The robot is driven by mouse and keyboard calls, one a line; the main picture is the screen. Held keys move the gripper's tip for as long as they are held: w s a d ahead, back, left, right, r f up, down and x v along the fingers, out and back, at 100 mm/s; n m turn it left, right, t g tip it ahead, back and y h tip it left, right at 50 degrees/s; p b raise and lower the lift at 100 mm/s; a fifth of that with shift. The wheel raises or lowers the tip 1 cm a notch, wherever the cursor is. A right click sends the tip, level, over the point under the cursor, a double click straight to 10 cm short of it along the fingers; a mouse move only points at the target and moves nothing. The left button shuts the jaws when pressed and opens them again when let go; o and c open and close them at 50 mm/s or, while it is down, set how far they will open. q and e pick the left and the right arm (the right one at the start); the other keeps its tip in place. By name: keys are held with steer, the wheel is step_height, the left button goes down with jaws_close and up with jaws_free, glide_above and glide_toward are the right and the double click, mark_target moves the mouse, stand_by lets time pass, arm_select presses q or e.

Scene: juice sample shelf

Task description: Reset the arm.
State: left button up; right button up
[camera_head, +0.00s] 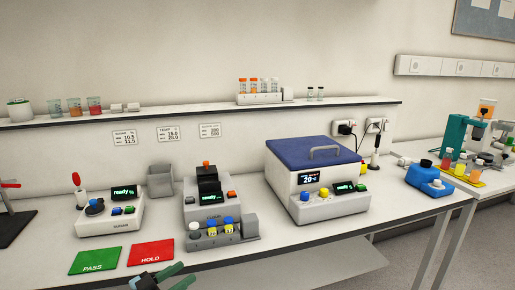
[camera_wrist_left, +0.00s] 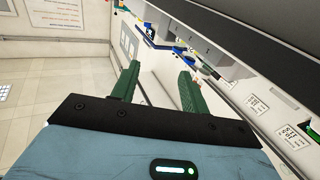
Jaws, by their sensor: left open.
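My left gripper (camera_head: 184,275) shows at the bottom edge of the head view, in front of the bench's near edge, with only its green fingers and a dark part in sight. In the left wrist view its two green fingers (camera_wrist_left: 158,84) stand apart with nothing between them. The gripper is open and empty. The rest of the left arm is out of the head view. My right gripper shows in neither view.
The red HOLD mat (camera_head: 151,253) and green PASS mat (camera_head: 96,260) lie near the gripper. A vial rack (camera_head: 222,240), small instruments and a blue-lidded box (camera_head: 318,170) stand on the bench. A wall shelf (camera_head: 200,113) holds tubes and jars.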

arm_select(q)
steer(key=s+d+f+n+y, duration=0.3)
steer(key=s+f+n+y, duration=0.3)
steer(key=s+f, duration=1.1)
steer(key=s+a+f+g+y, duration=0.1)
steer(key=s+f, duration=0.1)
steer(key=s, duration=0.5)
steer(key=s+a+f+g+y+p, duration=0.1)
steer(key=s+f+g+y, duration=0.1)
steer(key=s, duration=0.6)
steer(key=s+a+f+g+y, duration=0.1)
steer(key=s+f+y, duration=0.1)
steer(key=s, duration=0.5)
steer(key=shift+s+a+f, duration=0.3)
steer(key=shift+a+f, duration=0.05)
steer(key=shift+f, duration=0.05)
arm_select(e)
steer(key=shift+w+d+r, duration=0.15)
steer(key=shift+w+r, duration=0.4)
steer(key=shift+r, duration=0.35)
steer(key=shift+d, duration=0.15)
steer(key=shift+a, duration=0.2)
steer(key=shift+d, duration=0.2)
